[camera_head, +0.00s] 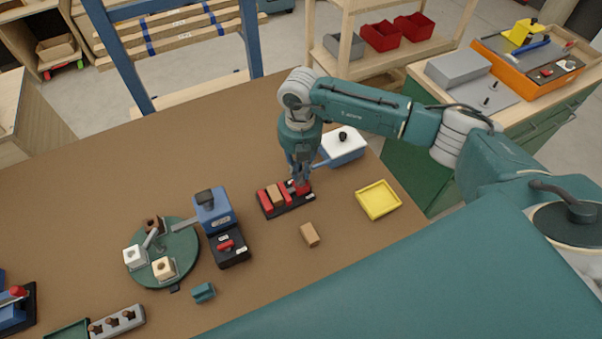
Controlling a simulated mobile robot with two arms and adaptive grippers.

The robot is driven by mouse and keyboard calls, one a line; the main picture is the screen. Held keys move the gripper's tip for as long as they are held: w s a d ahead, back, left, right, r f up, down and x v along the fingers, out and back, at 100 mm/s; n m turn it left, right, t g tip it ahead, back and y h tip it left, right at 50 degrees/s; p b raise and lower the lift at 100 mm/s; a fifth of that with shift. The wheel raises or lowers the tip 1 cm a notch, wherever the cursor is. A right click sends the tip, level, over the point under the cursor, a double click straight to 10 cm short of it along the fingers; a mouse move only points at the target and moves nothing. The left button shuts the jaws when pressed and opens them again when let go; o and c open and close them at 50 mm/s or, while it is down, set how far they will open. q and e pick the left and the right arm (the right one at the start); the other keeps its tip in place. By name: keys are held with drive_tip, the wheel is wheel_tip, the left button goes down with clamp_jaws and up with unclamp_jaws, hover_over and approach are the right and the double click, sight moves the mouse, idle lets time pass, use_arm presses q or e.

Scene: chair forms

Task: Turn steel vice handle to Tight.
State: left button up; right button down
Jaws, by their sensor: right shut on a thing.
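A small vice-like fixture with a dark base (288,209) and red bars stands on the brown table, with a tan block (274,195) between the bars. My right gripper (300,178) points down over the fixture's right end. It is shut on a red part (303,188) there, which appears to be the vice handle. The fingers partly cover this part, and its exact angle and any Tight mark are too small to read. My left gripper is not in view.
A blue machine (213,211) and a green round plate (181,276) stand left of the fixture. A yellow tray (378,200) and a white-lidded blue box (344,147) are to its right. A loose tan block (310,234) lies in front.

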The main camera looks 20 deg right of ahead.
drive_tip(key=n+b, duration=0.4)
drive_tip(key=n, duration=0.1)
drive_tip(key=shift+w+a+f+b, duration=0.1)
drive_tip(key=shift+a+b, duration=0.05)
drive_tip(key=shift+b, duration=0.2)
drive_tip(key=shift+a+r+n+b, duration=0.1)
drive_tip(key=shift+n+b, duration=0.75)
drive_tip(key=shift+n, duration=0.3)
drive_tip(key=shift+a+r+n+b, duration=0.1)
drive_tip(key=shift+n+b, duration=0.75)
drive_tip(key=shift+n, duration=0.3)
drive_tip(key=c, duration=1.8)
unclamp_jaws()
drive_tip(key=shift+o, duration=0.7)
wheel_tip(320, 180, up, 12)
